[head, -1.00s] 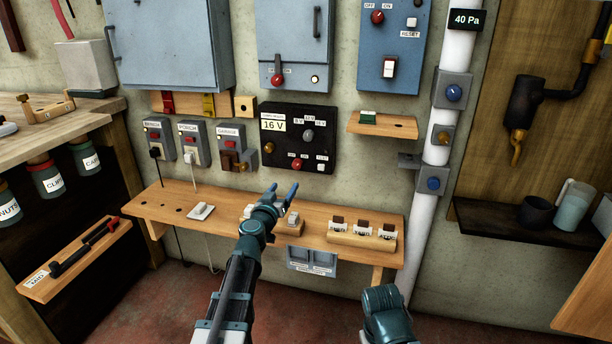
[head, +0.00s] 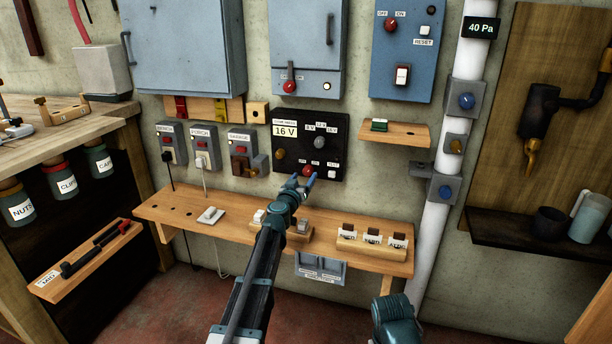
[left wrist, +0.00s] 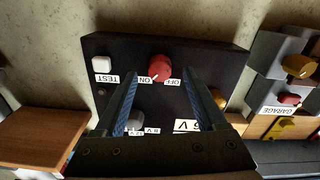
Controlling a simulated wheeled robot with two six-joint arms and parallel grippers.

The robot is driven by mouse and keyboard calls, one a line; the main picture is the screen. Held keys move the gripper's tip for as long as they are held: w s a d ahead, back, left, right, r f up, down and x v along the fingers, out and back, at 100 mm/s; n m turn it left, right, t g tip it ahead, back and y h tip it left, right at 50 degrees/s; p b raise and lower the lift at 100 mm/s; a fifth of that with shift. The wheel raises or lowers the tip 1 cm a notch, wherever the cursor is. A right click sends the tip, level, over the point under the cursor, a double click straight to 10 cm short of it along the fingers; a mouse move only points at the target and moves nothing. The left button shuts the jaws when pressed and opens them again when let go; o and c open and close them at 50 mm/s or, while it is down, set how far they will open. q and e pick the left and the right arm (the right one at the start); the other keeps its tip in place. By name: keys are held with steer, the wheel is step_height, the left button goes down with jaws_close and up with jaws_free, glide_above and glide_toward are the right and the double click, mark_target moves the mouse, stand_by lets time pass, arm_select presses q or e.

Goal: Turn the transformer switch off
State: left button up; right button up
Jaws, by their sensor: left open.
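The transformer is a black panel (head: 336,147) on the wall with a 16 V display. Its red switch knob (head: 308,171) sits low on the panel, below small OFF and ON labels. In the left wrist view, which is upside down, the knob (left wrist: 160,67) shows a white mark pointing toward the ON label. My left gripper (head: 304,178) is open in front of the knob. In the left wrist view its blue fingers stand either side of the knob, and contact cannot be told. A teal part of my right arm shows at the bottom right; its fingers are not seen.
A white TEST button (left wrist: 101,64) is beside the knob, and a grey knob (head: 319,142) is above it. A wooden shelf (head: 170,208) with small switches runs below the panel. The garage switch box (head: 242,143) is to its left, a small shelf (head: 412,132) to its right.

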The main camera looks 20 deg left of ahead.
mark_target(307, 173)
arm_select(q)
steer(key=w, duration=0.3)
steer(key=shift+c, duration=0.3)
jaws_close()
